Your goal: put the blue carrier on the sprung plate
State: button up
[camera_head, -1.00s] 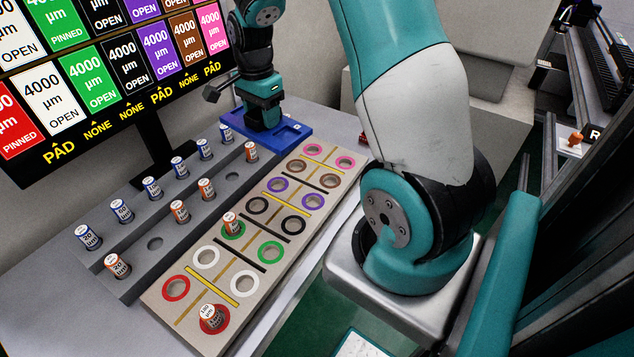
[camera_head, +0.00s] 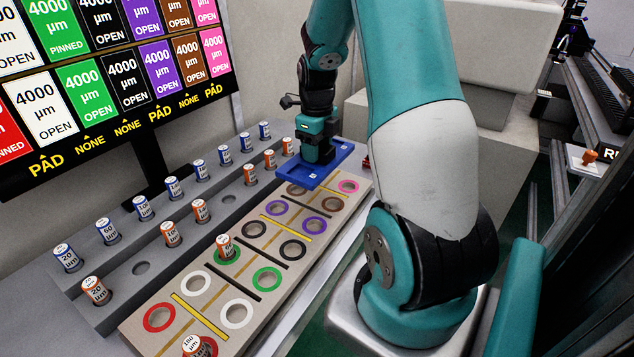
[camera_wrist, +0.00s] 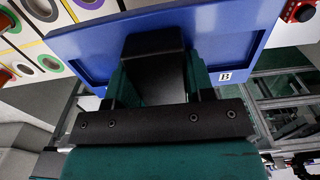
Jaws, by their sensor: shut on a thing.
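The blue carrier (camera_head: 335,166) is a flat rectangular tray in my gripper (camera_head: 317,162), near the far end of the ringed board in the head view. In the wrist view, the carrier (camera_wrist: 245,50) spans the top, with a "B" label on its right part. My gripper (camera_wrist: 157,85) is shut on a dark block at the carrier's middle. The carrier looks raised and close to level; its exact height cannot be told. I cannot identify the sprung plate with certainty in either view.
The beige board (camera_head: 205,315) carries coloured rings and yellow and black bars. Orange-labelled cans stand on its green and near red rings. A grey stepped rack (camera_head: 120,250) with several blue- and orange-labelled cans lies left of it. A screen (camera_head: 120,80) stands behind. A frame is at right.

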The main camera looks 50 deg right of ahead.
notch_tip(320, 180, down, 10)
jog(key=shift+r, duration=0.1)
dwell(0.4)
jog(key=o, duration=1.2)
jog(key=shift+o, duration=0.2)
